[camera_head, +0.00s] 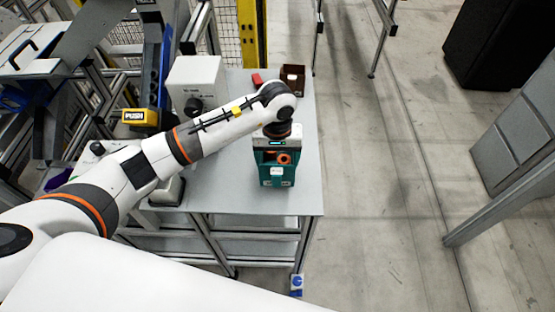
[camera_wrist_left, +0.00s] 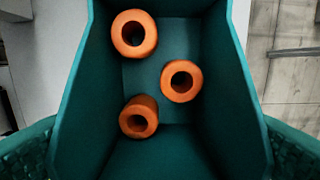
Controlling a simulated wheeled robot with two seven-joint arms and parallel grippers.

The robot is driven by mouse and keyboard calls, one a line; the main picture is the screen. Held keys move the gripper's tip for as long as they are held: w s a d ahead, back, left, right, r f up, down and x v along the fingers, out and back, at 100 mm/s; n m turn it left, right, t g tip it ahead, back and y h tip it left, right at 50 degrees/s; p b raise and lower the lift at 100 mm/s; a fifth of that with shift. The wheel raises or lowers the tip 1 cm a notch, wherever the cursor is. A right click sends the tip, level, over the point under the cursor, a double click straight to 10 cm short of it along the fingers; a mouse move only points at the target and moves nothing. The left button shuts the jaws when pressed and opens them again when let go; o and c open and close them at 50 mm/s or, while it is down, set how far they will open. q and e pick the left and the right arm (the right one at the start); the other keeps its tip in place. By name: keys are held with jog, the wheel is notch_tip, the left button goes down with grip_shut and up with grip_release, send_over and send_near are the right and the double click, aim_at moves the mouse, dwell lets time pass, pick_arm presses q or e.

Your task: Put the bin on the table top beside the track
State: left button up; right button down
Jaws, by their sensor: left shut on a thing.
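A teal bin (camera_head: 276,175) is in the head view, over the front right part of the grey table top (camera_head: 225,190). In the left wrist view the bin (camera_wrist_left: 160,157) appears from above, with three orange hollow cylinders (camera_wrist_left: 181,80) inside. My left gripper (camera_head: 277,143) is shut on the bin, at its upper end. I cannot tell whether the bin's base touches the table top. A blue inclined rail (camera_head: 152,85) stands left of the table; I cannot tell whether it is the track. My right gripper is out of view.
A white box-shaped machine (camera_head: 196,80) stands at the table's back left. A brown box (camera_head: 292,79) and a small red item (camera_head: 257,79) are at the back right. Open floor (camera_head: 375,190) lies right of the table.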

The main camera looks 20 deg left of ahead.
pick_arm(q)
jog(key=f, duration=0.1)
jog(key=f+p, duration=0.1)
jog(key=f, duration=0.1)
jog(key=shift+w+f, duration=0.2)
jog(key=shift+f, duration=0.25)
jog(key=o, duration=1)
jog(key=shift+c, duration=0.2)
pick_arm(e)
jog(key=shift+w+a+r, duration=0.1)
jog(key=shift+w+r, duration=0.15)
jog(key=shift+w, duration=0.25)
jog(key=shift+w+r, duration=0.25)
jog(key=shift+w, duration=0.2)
pick_arm(q)
jog(key=shift+s, duration=0.1)
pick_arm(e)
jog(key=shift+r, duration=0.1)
pick_arm(q)
jog(key=shift+r, duration=0.25)
notch_tip(320, 180, up, 12)
jog(key=b, duration=0.4)
jog(key=shift+b, duration=0.4)
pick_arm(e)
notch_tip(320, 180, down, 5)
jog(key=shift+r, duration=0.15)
